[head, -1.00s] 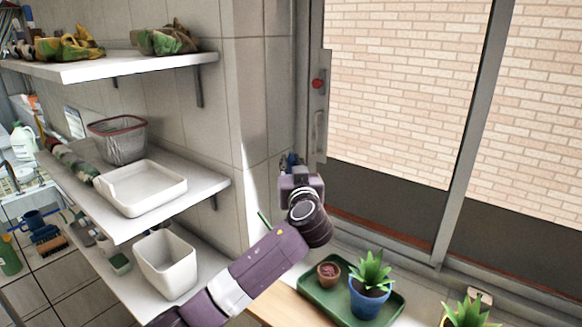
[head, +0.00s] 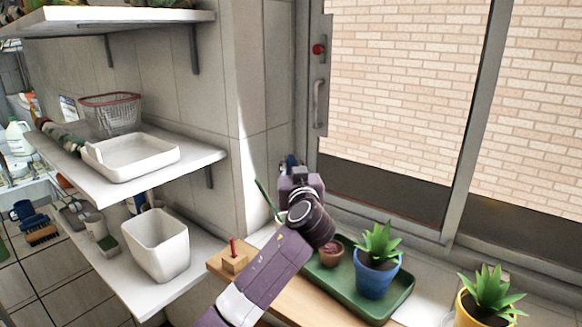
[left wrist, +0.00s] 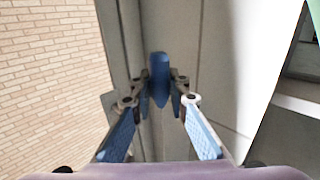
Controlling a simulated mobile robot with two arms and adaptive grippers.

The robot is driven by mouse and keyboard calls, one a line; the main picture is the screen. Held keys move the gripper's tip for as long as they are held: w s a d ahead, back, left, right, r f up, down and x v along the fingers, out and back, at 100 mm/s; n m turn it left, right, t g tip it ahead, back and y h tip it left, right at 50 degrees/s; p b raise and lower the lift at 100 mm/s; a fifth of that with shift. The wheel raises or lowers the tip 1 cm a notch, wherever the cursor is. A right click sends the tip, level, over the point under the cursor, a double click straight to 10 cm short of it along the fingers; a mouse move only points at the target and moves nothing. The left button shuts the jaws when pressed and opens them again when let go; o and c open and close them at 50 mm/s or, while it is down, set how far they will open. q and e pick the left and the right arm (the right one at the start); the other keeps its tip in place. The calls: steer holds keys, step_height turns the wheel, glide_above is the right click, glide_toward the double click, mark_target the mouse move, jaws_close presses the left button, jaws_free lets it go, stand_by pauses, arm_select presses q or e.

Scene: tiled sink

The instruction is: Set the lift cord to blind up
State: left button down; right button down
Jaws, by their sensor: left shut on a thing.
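My left gripper (head: 291,164) is at the window's left frame, beside the tiled wall corner, with its wrist hiding most of the fingers in the head view. In the left wrist view, the blue-padded fingers (left wrist: 158,88) are closed around a slim blue piece, which I take to be the pull of the lift cord (left wrist: 159,72). The cord itself is too thin or hidden to make out. No blind is clearly visible over the window (head: 400,90). My right gripper is not in view.
Below my left arm, a green tray (head: 395,303) holds a blue-potted plant (head: 376,278) and a small terracotta pot (head: 332,254). A yellow-potted plant (head: 485,308) stands to the right. Wall shelves (head: 205,160) with a white tray and bin (head: 157,246) are on the left.

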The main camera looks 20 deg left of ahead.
arm_select(q)
steer(key=shift+f, duration=0.55)
steer(key=c, duration=2.3)
jaws_free()
steer(key=o, duration=0.5)
steer(key=shift+r, duration=0.15)
steer(key=shift+c, duration=0.2)
steer(key=shift+r, duration=0.15)
steer(key=v, duration=1.2)
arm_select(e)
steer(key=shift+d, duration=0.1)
arm_select(q)
steer(key=shift+d, duration=0.1)
